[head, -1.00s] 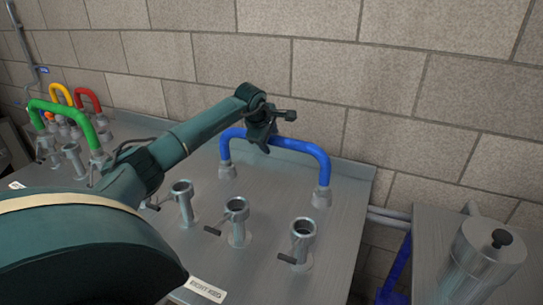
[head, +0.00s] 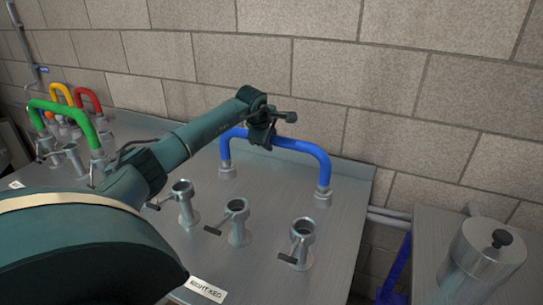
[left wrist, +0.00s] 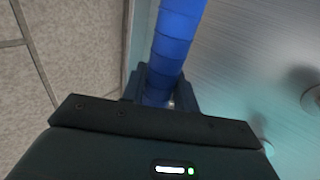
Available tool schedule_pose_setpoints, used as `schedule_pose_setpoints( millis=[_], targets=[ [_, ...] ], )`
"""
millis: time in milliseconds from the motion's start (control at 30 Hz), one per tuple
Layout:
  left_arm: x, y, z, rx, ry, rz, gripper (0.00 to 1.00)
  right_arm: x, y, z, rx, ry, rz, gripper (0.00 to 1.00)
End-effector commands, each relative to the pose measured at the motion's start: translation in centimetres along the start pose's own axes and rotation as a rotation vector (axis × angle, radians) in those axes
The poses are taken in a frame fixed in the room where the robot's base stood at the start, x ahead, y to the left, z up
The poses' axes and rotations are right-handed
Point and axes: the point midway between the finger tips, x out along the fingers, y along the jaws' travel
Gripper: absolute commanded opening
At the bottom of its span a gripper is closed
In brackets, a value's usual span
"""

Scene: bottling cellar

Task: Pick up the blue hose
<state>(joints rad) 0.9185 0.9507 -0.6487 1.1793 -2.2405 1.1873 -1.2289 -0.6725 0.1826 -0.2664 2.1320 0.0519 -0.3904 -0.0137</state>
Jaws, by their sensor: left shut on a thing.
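The blue hose (head: 310,148) is an upside-down U with grey metal end fittings, standing on the steel panel (head: 340,230) near the wall. Its ends appear to be down at the panel. My left gripper (head: 262,138) is shut on the upper left part of the hose, coming from above. In the left wrist view the hose (left wrist: 176,40) runs between the two dark fingers of my left gripper (left wrist: 158,96), which hide part of it. My right gripper is in neither view.
Several open metal ports with small handles, such as one port (head: 302,240), stand in front of the hose. Green (head: 65,107), yellow (head: 61,90) and red (head: 90,98) hoses stand at the left. A brick wall is behind. A metal canister (head: 485,252) is at right.

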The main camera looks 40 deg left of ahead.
Motion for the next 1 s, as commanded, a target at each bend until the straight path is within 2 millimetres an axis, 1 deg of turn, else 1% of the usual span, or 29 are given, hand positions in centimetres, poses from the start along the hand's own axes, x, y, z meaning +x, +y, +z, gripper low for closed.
schedule_pose_setpoints(
  millis=[167,267,500,700,800,1000],
  targets=[
    [-0.3,0.4,0.0,-0.002,-0.002,0.006,0.07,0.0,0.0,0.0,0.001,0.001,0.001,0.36],
    [-1.1,0.9,0.0,-0.002,-0.001,0.008,0.07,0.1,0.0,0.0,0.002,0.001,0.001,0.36],
    [-4.9,3.4,0.0,-0.003,-0.002,0.01,0.07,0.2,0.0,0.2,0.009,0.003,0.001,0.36],
    [-7.5,5.1,0.0,-0.003,-0.002,0.008,0.07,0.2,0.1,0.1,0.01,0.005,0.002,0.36],
    [-8.2,5.6,0.0,-0.002,-0.002,0.007,0.07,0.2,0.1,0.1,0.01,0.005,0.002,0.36],
    [-8.5,5.8,0.0,-0.001,-0.002,0.005,0.07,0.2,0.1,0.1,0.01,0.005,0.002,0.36]
  ],
)
